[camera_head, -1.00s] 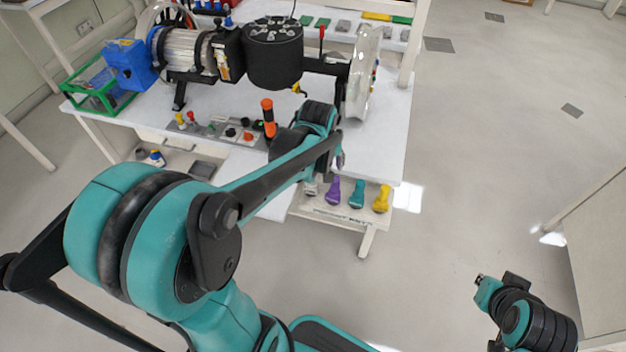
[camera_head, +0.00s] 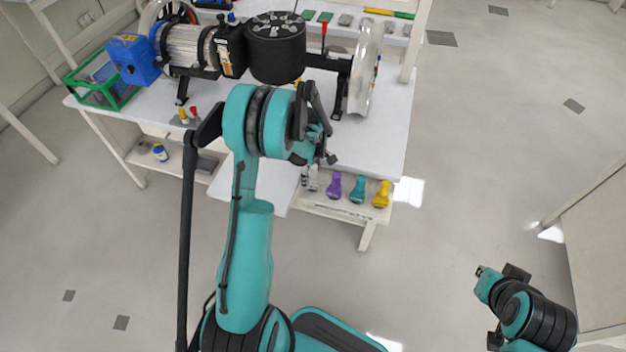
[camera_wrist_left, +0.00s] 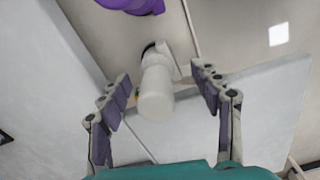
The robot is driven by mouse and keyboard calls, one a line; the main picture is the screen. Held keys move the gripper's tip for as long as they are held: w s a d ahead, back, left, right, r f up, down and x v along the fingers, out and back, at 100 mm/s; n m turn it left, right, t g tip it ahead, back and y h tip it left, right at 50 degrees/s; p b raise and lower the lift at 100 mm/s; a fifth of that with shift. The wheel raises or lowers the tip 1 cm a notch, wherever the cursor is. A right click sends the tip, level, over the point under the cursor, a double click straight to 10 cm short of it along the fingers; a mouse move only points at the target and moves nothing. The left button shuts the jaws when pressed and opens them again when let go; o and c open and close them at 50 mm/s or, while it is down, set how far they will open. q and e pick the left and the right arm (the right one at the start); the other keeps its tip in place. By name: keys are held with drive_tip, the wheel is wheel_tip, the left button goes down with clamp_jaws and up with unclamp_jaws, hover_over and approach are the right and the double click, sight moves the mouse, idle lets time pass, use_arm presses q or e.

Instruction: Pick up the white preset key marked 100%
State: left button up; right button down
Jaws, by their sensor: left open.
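The white preset key (camera_wrist_left: 157,88) lies between the two fingers of my left gripper (camera_wrist_left: 168,92) in the left wrist view. The fingers are open, one on each side of it, and I see no contact. No 100% marking is readable on it. In the head view the white key (camera_head: 313,180) is the leftmost in a row on the low shelf, partly hidden by my left gripper (camera_head: 322,160) just above it. My right arm is at lower right, over the floor; its fingers cannot be made out.
A purple key (camera_head: 334,186) lies just right of the white one, then a teal key (camera_head: 357,191) and a yellow key (camera_head: 381,194). The white table (camera_head: 385,140) with a motor rig stands above the shelf (camera_head: 345,213).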

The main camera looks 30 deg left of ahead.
sight(313, 180)
use_arm(q)
drive_tip(key=f+b, duration=0.1)
drive_tip(key=f, duration=0.3)
drive_tip(key=shift+w+d+f+b, duration=0.1)
drive_tip(key=shift+w+d+b, duration=0.1)
drive_tip(key=shift+b, duration=0.15)
drive_tip(key=shift+s, duration=0.1)
drive_tip(key=shift+c, duration=0.9)
drive_tip(key=c, duration=1.2)
drive_tip(key=shift+r, duration=0.2)
